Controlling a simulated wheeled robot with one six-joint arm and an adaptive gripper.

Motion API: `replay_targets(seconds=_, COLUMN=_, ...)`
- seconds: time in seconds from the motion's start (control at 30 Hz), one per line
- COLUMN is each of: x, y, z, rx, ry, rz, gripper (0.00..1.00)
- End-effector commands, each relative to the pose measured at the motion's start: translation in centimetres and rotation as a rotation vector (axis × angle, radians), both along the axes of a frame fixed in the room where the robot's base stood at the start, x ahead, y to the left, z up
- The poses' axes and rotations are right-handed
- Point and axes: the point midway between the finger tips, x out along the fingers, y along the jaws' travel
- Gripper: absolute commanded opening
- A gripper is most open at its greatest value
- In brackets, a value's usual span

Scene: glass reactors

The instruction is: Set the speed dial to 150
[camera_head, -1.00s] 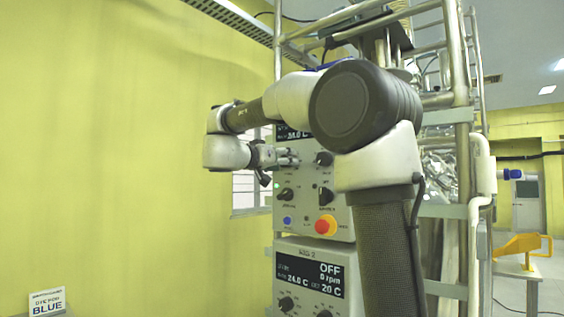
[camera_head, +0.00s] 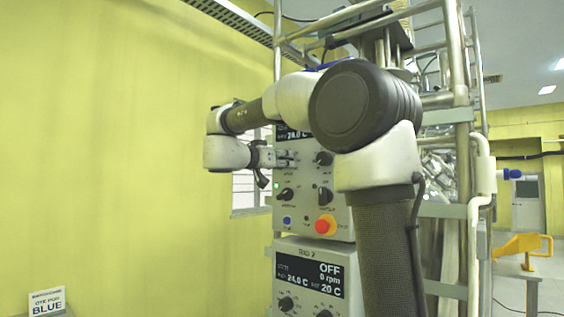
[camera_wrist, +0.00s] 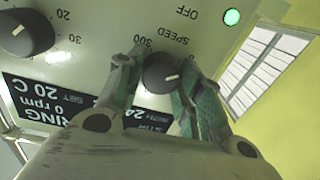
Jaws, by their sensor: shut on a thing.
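The speed dial (camera_wrist: 160,75) is a round dark knob with a light pointer line, below the "SPEED" label in the upside-down wrist view. The marks "300" and "OFF" show near it. My gripper (camera_wrist: 158,82) is shut on the speed dial, with one finger on each side of it. In the head view my gripper (camera_head: 282,157) reaches the upper control panel (camera_head: 340,215) from the left, and the dial is hidden there. The panel's display (camera_wrist: 50,100) is partly covered by my gripper and reads "0 rpm" and "SET 20 C".
A second knob (camera_wrist: 25,35) with temperature marks sits beside the speed dial. A green lamp (camera_wrist: 232,17) is lit. The upper panel also has a red and yellow emergency button (camera_head: 325,226) and a blue button (camera_head: 287,221). A lower panel (camera_head: 310,285) reads "OFF".

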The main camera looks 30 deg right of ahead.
Motion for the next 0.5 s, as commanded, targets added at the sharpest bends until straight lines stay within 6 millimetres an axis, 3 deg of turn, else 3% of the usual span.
replay_targets(seconds=0.5, x=-0.08, y=-0.02, z=-0.10, rx=0.158, ry=-0.437, rz=-0.001, gripper=0.12)
